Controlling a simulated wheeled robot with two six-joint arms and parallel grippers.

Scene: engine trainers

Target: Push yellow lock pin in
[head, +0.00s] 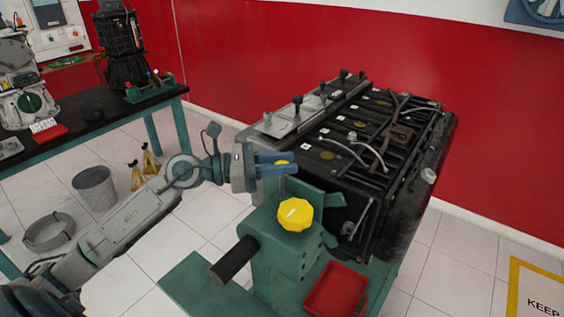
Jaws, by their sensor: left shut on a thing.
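My left gripper (285,164) comes in from the left with its blue fingers above the green engine stand (287,249). It is shut on a small yellow piece (283,162), which looks like the yellow lock pin. The fingers hide most of it, so I cannot tell how far in it sits. A large faceted yellow knob (295,214) sits on the stand's head, below the fingers and apart from them. My right gripper is not in view.
A black engine (425,190) is mounted behind the stand. A black handle (234,258) sticks out to the left, and a red tray (335,290) sits low on the stand. A workbench (80,122) with equipment, a grey bin (95,190) and yellow jack stands (150,160) are at left.

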